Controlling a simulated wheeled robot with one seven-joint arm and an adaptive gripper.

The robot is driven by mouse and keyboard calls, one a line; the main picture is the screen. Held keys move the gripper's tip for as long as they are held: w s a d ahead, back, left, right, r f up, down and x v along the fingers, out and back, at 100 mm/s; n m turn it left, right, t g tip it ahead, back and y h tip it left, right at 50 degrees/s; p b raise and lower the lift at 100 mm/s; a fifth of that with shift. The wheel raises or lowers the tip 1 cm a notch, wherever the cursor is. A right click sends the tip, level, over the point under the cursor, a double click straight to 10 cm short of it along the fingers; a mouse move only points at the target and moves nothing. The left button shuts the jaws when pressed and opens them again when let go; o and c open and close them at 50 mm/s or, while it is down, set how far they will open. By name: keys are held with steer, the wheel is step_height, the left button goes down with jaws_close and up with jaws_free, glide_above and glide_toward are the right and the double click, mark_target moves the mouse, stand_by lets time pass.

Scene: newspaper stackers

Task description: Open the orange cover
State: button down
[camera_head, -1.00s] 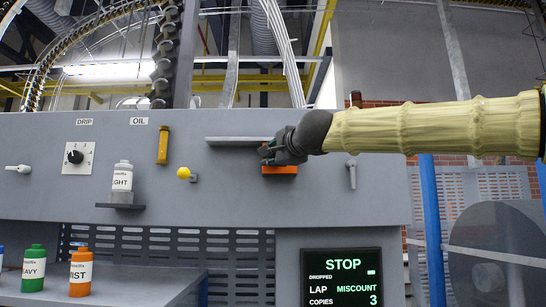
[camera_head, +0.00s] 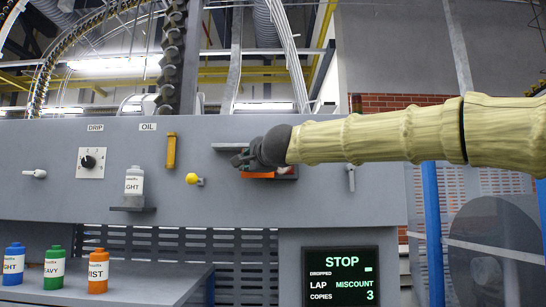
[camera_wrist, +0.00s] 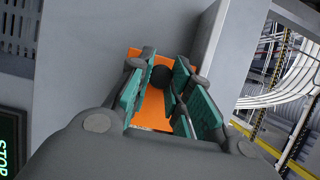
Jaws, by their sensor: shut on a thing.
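The orange cover (camera_head: 258,175) is on the grey machine panel, partly hidden behind my gripper (camera_head: 239,161) in the head view. In the wrist view the orange cover (camera_wrist: 152,108) is a flat plate with a round black knob (camera_wrist: 162,78). My gripper (camera_wrist: 163,72) has its teal-padded fingers on both sides of this knob and is shut on it. The exact contact at the fingertips is partly hidden. I cannot tell from these views whether the cover stands away from the panel.
A grey ledge (camera_head: 226,147) juts out just above the cover. A yellow knob (camera_head: 194,179) is to the left and a pale lever (camera_head: 351,178) to the right. Below is a screen (camera_head: 341,278) reading STOP. Several bottles, including an orange one (camera_head: 98,272), stand at lower left.

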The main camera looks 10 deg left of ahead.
steer(key=a, duration=0.4)
steer(key=a+p, duration=0.1)
steer(key=a, duration=0.1)
steer(key=shift+s, duration=0.35)
steer(key=c, duration=1.3)
jaws_free()
steer(key=shift+o, duration=0.2)
steer(key=shift+s, duration=0.1)
steer(key=v, duration=1.2)
